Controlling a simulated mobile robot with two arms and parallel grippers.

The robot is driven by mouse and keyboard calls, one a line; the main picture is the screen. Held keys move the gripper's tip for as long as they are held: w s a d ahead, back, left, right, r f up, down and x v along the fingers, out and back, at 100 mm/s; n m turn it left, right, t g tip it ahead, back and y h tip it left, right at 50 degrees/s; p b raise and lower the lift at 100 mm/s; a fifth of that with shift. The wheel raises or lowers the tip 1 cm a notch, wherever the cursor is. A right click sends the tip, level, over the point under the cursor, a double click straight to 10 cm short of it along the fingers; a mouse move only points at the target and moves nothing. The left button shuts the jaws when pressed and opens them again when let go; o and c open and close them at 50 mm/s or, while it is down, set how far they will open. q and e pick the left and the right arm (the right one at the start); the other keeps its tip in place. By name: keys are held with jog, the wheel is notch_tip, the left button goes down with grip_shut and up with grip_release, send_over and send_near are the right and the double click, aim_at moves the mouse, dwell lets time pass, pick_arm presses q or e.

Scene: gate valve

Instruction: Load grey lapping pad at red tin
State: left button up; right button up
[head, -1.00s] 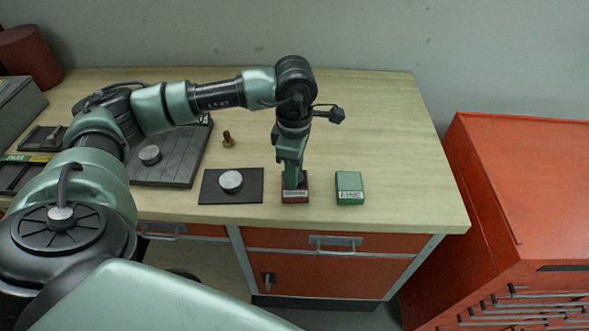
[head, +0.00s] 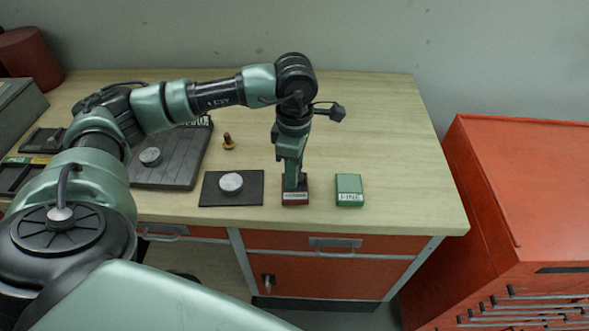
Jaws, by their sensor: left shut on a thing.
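The red tin (head: 295,198) stands near the front edge of the table, with a pale label on its front. My left gripper (head: 294,184) points straight down over the tin, its fingertips at the tin's top. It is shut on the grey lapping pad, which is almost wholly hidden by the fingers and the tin. I cannot tell whether the pad touches the tin. My right gripper is not in view.
A green tin marked FINE (head: 349,189) stands right of the red tin. A grey disc (head: 231,183) lies on a dark mat (head: 214,196) to the left. Another disc (head: 150,156) lies on a dark board. A small brass piece (head: 228,142) stands behind. The table's right side is clear.

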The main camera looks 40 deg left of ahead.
pick_arm(q)
jog(key=shift+r+p, duration=1.3)
jog(key=shift+r, duration=1.65)
jog(key=shift+f, duration=0.1)
